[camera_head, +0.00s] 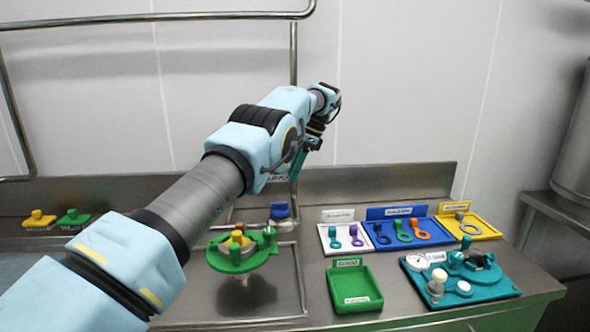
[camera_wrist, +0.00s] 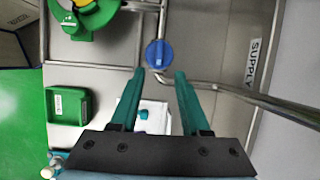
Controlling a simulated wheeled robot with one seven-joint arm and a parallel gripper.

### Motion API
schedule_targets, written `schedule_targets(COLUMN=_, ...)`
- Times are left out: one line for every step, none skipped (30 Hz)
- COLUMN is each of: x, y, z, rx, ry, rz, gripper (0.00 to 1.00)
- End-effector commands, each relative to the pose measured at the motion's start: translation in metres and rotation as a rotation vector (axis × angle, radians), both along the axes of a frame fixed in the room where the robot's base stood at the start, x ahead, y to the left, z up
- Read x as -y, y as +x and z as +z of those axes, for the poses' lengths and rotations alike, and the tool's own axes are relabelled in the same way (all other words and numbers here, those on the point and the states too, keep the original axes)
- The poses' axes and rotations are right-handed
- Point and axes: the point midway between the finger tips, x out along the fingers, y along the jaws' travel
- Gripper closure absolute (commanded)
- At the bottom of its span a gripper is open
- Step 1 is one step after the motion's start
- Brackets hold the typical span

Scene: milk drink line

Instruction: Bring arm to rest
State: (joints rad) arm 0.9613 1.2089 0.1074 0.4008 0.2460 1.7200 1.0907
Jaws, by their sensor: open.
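My arm reaches from the lower left over the counter toward the back wall in the head view. My gripper (camera_wrist: 160,85) shows in the wrist view with its two teal fingers apart and nothing between them. In the head view my gripper (camera_head: 303,152) hangs above the back of the counter, small and partly hidden by the wrist. A blue knob (camera_wrist: 159,54) lies beyond the fingertips in the wrist view, apart from them.
A green round fixture (camera_head: 238,260) stands over the sink area. A green tray (camera_head: 355,290), white tray (camera_head: 332,244), blue tray (camera_head: 378,243), yellow tray (camera_head: 485,232) and teal station (camera_head: 490,290) fill the right side. A metal pipe (camera_head: 294,60) rises behind my arm.

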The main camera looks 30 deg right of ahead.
Motion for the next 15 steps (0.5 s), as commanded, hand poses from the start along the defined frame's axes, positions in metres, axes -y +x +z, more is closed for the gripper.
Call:
schedule_targets(x=0.0012, y=-0.0006, z=0.0030, rx=0.000, ry=-0.001, rz=0.000, gripper=0.54)
schedule_targets(x=0.0015, y=-0.0009, z=0.0041, rx=0.000, ry=0.000, rz=0.000, gripper=0.54)
schedule_targets(x=0.0017, y=-0.0013, z=0.0049, rx=-0.001, ry=0.001, rz=-0.001, gripper=0.54)
schedule_targets(x=0.0019, y=-0.0015, z=0.0054, rx=0.000, ry=0.000, rz=-0.001, gripper=0.54)
schedule_targets(x=0.0021, y=-0.0016, z=0.0060, rx=0.000, ry=0.000, rz=-0.001, gripper=0.54)
schedule_targets(x=0.0023, y=-0.0017, z=0.0064, rx=0.000, ry=0.000, rz=-0.001, gripper=0.54)
schedule_targets(x=0.0024, y=-0.0017, z=0.0067, rx=0.000, ry=0.000, rz=-0.001, gripper=0.54)
schedule_targets(x=0.0023, y=-0.0018, z=0.0067, rx=0.000, ry=0.000, rz=-0.001, gripper=0.54)
schedule_targets(x=0.0023, y=-0.0018, z=0.0067, rx=0.000, ry=0.000, rz=-0.001, gripper=0.54)
schedule_targets(x=0.0023, y=-0.0018, z=0.0067, rx=0.000, ry=0.000, rz=-0.001, gripper=0.54)
schedule_targets(x=0.0023, y=-0.0018, z=0.0067, rx=0.000, ry=0.000, rz=-0.001, gripper=0.54)
schedule_targets(x=0.0022, y=-0.0018, z=0.0067, rx=0.000, ry=0.000, rz=-0.001, gripper=0.54)
schedule_targets(x=0.0022, y=-0.0018, z=0.0067, rx=0.000, ry=0.000, rz=-0.001, gripper=0.54)
schedule_targets(x=0.0022, y=-0.0018, z=0.0067, rx=0.000, ry=0.000, rz=-0.001, gripper=0.54)
schedule_targets(x=0.0022, y=-0.0017, z=0.0066, rx=0.000, ry=0.000, rz=-0.001, gripper=0.54)
